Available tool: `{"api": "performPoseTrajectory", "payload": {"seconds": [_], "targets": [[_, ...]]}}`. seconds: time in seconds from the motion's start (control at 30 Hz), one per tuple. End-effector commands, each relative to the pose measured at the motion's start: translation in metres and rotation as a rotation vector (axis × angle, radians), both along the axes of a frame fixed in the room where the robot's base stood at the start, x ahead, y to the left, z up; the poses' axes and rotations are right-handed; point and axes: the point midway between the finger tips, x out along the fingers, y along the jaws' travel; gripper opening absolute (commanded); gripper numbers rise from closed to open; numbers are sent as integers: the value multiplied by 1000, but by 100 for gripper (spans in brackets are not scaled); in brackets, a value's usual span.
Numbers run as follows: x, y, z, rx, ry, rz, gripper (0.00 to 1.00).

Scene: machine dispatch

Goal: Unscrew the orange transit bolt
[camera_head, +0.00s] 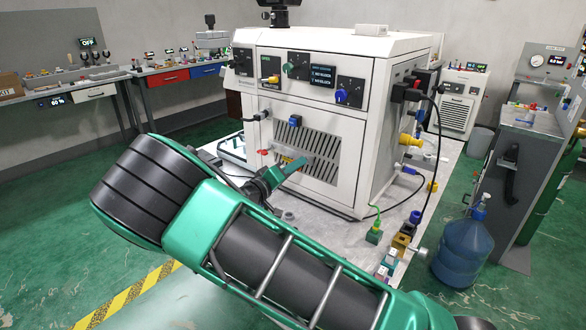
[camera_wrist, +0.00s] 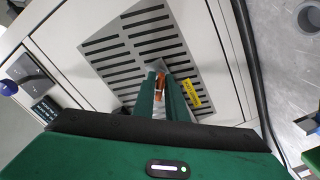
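The orange bolt (camera_wrist: 160,86) shows in the wrist view at the vented panel (camera_wrist: 128,48) of the white machine. My gripper (camera_wrist: 162,84) reaches to the panel, one green finger on each side of the bolt. The fingertips look closed on it, with no clear gap. In the head view my gripper (camera_head: 300,163) points at the slotted vent (camera_head: 322,150) on the machine's front. The bolt cannot be made out there behind my fingers. A yellow label (camera_wrist: 191,93) sits on the panel just right of the fingers.
The white machine (camera_head: 350,185) stands on a grey platform, with knobs and a blue connector (camera_head: 295,120) above the vent. A black cable (camera_wrist: 252,60) runs right of the panel. Coloured blocks (camera_head: 390,262) and a blue water jug (camera_head: 463,248) stand at the right.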

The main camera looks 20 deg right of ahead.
Motion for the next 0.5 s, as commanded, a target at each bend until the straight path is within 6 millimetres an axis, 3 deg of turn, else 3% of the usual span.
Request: {"api": "performPoseTrajectory", "payload": {"seconds": [0.27,0.5], "targets": [[1,1,-2,-5,16,4,0],[1,2,-3,-136,213,5,0]]}}
